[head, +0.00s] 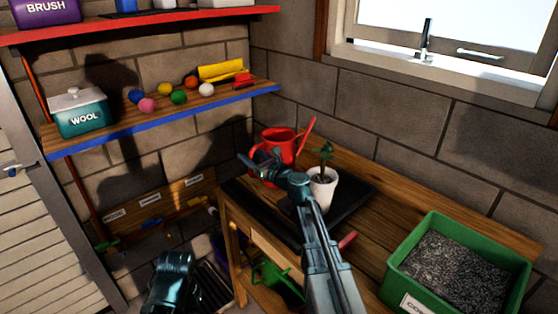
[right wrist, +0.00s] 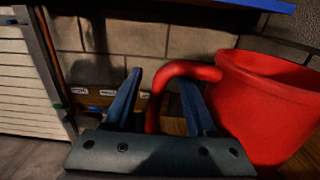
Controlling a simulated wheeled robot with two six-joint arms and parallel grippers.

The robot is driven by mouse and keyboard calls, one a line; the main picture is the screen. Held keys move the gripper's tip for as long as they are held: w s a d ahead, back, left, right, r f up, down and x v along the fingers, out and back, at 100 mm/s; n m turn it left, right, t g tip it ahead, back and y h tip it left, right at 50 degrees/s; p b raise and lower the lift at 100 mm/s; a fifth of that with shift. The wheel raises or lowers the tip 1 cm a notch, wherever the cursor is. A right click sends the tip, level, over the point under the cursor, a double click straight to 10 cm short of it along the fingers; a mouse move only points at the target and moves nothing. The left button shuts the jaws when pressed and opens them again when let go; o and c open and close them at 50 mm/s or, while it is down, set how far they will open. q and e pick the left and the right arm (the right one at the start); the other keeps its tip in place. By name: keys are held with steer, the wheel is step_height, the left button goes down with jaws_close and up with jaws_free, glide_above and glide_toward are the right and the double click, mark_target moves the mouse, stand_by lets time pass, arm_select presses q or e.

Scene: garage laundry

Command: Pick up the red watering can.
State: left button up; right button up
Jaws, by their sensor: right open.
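The red watering can (head: 283,143) stands at the back left of the wooden bench in the head view, with its spout pointing up to the right. My right gripper (head: 256,158) is at its left, handle side. In the right wrist view the can's body (right wrist: 268,105) fills the right side. Its curved red handle (right wrist: 157,100) shows between the two blue fingers of my open right gripper (right wrist: 162,95), with the right finger within the handle loop. I cannot tell if they touch. A dark part of my left arm shows at the bottom of the head view; its jaws are not clear.
A white potted plant (head: 321,185) stands on a black tray (head: 352,200) close to the can, beside my right forearm. A green compost bin (head: 400,262) is at the bench's right. A blue-edged shelf (head: 170,132) holds a wool box (head: 80,118) and several coloured balls.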

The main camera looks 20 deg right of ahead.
steer(key=x, duration=0.3)
jaws_close()
stand_by(1.4)
